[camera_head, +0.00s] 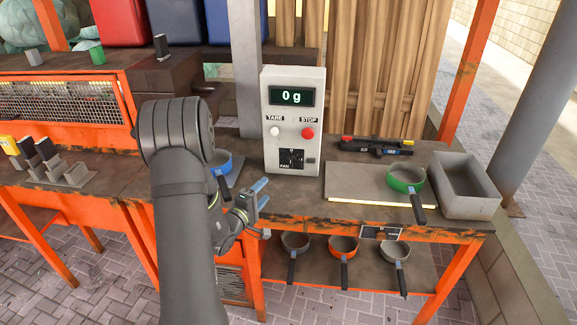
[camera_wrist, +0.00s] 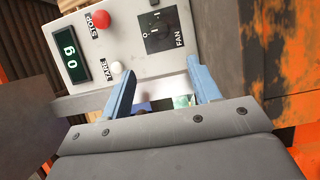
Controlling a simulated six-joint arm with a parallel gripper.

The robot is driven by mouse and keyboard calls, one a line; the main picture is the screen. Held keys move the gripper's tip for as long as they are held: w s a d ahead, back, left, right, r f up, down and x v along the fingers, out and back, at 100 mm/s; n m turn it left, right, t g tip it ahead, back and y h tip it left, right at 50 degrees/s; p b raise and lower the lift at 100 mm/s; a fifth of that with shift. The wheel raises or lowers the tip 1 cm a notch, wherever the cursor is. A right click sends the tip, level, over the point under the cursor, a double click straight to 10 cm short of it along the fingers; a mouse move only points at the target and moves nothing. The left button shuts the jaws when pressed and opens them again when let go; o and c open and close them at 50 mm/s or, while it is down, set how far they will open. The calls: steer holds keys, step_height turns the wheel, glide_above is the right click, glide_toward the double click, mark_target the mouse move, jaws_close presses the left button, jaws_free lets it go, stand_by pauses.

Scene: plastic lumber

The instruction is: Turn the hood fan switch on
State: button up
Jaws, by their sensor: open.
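The hood fan switch (camera_head: 292,158) is a small black rocker marked FAN, low on the front of a pale control box (camera_head: 292,80). In the wrist view the fan switch (camera_wrist: 161,30) shows with I and O marks, beyond my fingers; which way it is set I cannot tell. My gripper (camera_head: 262,193) is in front of the box, lower and to the left of the switch. In the wrist view my gripper (camera_wrist: 160,95) has its two blue fingers apart, with nothing held between them. The fingertips appear clear of the box.
The box also carries a display (camera_head: 292,97) reading 0 g, a white TARE button (camera_head: 275,132) and a red STOP button (camera_head: 308,133). A blue pan (camera_head: 222,160) stands left of the box. A green pan (camera_head: 404,178) and a grey bin (camera_head: 466,190) are at right.

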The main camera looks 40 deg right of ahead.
mark_target(290, 164)
steer(key=x, duration=1.6)
steer(key=shift+d, duration=0.35)
steer(key=c, duration=1)
